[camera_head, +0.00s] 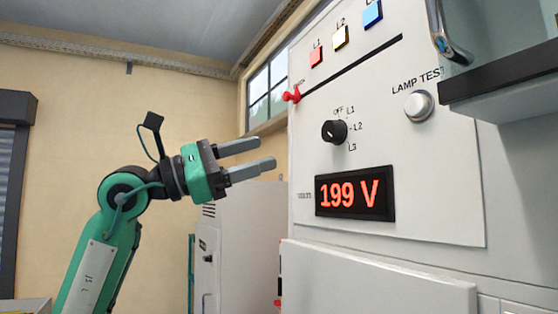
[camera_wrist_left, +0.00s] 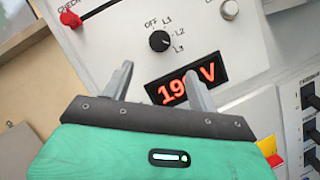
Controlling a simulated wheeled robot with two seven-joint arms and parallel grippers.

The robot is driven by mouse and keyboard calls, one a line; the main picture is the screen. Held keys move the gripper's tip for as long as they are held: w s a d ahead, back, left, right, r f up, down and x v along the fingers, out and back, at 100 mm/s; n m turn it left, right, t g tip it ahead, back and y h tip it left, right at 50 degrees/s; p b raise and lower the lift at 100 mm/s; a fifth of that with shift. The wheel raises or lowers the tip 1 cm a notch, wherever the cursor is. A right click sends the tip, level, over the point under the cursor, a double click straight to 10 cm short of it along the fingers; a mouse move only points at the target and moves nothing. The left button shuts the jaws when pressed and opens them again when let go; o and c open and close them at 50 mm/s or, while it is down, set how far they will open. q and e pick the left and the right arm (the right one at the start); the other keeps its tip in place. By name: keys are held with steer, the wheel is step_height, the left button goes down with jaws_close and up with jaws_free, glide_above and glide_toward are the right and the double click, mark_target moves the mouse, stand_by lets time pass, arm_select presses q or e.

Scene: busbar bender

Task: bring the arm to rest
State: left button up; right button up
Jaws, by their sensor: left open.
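My left gripper (camera_head: 270,155) is open and empty in the head view, left of the control panel (camera_head: 430,190) and apart from it. Its green arm comes up from the lower left. In the left wrist view the two grey fingers (camera_wrist_left: 160,82) point toward the panel, with a gap between them. One finger overlaps part of the voltage display (camera_wrist_left: 180,88) in that view. In the head view the display (camera_head: 355,194) reads 199 V. The black selector knob (camera_head: 334,131) sits above it, beside the marks OFF, L1, L2 and L3. My right gripper is not in view.
The panel has a red knob (camera_head: 292,95), a lamp test button (camera_head: 419,106), and red, yellow and blue lamps along the top. A dark-edged grey part (camera_head: 500,75) juts out at upper right. A grey cabinet (camera_head: 245,240) stands behind my left arm. Open space lies left of the panel.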

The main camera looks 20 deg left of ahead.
arm_select(q)
steer(key=shift+s+a+f, duration=0.15)
steer(key=shift+s+a, duration=0.15)
steer(key=shift+a, duration=0.1)
